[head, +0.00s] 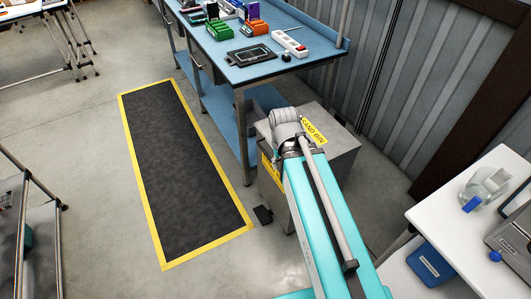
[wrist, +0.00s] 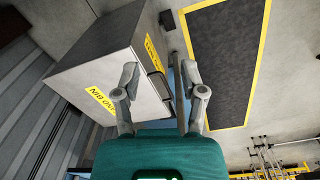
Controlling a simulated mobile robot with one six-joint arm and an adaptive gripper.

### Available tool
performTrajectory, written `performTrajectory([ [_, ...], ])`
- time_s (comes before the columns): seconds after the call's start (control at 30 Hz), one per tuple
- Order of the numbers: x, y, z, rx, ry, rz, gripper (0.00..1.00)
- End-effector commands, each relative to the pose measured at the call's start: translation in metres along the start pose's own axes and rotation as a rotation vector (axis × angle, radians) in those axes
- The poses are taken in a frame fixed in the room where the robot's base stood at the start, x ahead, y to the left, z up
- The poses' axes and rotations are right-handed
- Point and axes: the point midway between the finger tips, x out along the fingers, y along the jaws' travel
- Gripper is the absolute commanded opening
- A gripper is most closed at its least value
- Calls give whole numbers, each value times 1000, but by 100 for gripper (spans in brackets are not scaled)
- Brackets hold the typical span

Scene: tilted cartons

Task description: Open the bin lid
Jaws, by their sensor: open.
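The bin is a grey box with a yellow SAND BIN label on its top (head: 345,143); it also shows at the left of the wrist view (wrist: 95,45). Its light lid (wrist: 75,100) looks shut and carries the label. A dark handle (wrist: 158,86) sits at the lid's front edge. My gripper (wrist: 165,88) is open, with one finger over the lid's label side and the other beyond the front edge. The handle shows between the fingers in the picture; I cannot tell how far it is or whether anything touches. In the head view my arm hides part of the bin and the fingers.
A blue workbench (head: 290,62) with tools stands right behind the bin. A corrugated wall (head: 385,80) is to the right. A white table (head: 470,195) stands at the lower right. A small dark block (head: 263,214) lies before the bin. The black mat (head: 180,170) is clear.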

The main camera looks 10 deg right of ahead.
Motion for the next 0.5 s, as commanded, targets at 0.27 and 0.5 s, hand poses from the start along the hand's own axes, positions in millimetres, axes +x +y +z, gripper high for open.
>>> performTrajectory([
  [0.27,43,-6,-26,-32,-5,122,54],
  [0.5,84,-6,-57,-76,-5,284,54],
])
